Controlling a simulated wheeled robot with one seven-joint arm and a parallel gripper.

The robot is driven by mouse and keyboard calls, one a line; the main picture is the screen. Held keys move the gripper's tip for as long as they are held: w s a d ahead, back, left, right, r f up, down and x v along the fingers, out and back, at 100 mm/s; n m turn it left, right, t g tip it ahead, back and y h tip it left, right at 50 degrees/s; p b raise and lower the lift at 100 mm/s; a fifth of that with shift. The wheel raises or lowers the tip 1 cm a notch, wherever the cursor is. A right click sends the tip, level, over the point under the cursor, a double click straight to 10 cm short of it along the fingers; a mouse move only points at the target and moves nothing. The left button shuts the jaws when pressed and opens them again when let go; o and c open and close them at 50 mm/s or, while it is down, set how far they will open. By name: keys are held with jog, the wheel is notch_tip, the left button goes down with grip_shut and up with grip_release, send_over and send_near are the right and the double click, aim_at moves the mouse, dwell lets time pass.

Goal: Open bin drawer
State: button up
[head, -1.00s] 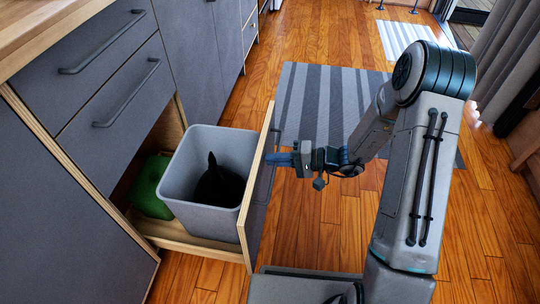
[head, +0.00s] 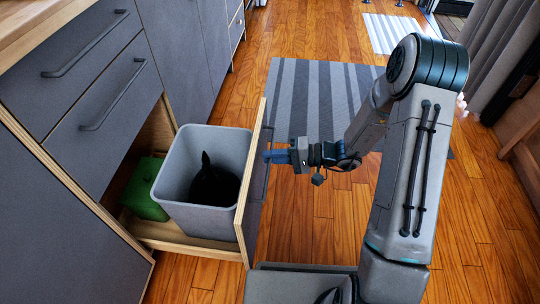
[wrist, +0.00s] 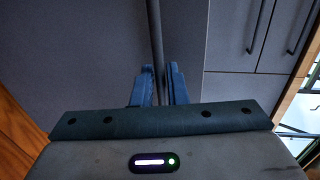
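The bin drawer is pulled well out of the lower cabinet; its grey front panel with a pale plywood edge (head: 252,205) stands away from the cabinet. A grey bin (head: 203,203) sits upright inside it, with a dark object in its bottom. My gripper (head: 272,156) is at the outer face of the drawer front. In the wrist view, the drawer's vertical bar handle (wrist: 156,35) runs between my two blue fingers (wrist: 160,85), which look closed around it. The exact contact is hidden low between the fingers.
A green container (head: 146,188) sits behind the bin. Closed grey drawers (head: 95,90) with bar handles are above the opening.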

jog(key=d+r+p, duration=0.2)
jog(key=d+p, duration=0.1)
jog(key=d, duration=0.9)
jog(key=shift+s+d+r+p, duration=0.25)
jog(key=shift+s+d+p, duration=0.05)
jog(key=shift+s+d, duration=0.05)
jog(key=s+d+r+h+p, duration=0.1)
jog(key=s+r+h+p, duration=0.4)
jog(key=r+p, duration=0.6)
jog(key=s+d+r+t+h+p, duration=0.1)
jog(key=s+r+h+p, duration=0.4)
jog(key=r+p, duration=0.7)
jog(key=s+d+r+t+h+p, duration=0.1)
jog(key=s+d+r+h+p, duration=0.2)
jog(key=r+p, duration=0.8)
jog(key=s+r+h, duration=0.2)
jog(key=s+r, duration=0.1)
jog(key=r, duration=1.6)
jog(key=shift+s+r+h+p, duration=0.15)
jog(key=shift+s+h+p, duration=0.25)
jog(key=shift+s+d, duration=0.1)
jog(key=shift+d, duration=0.05)
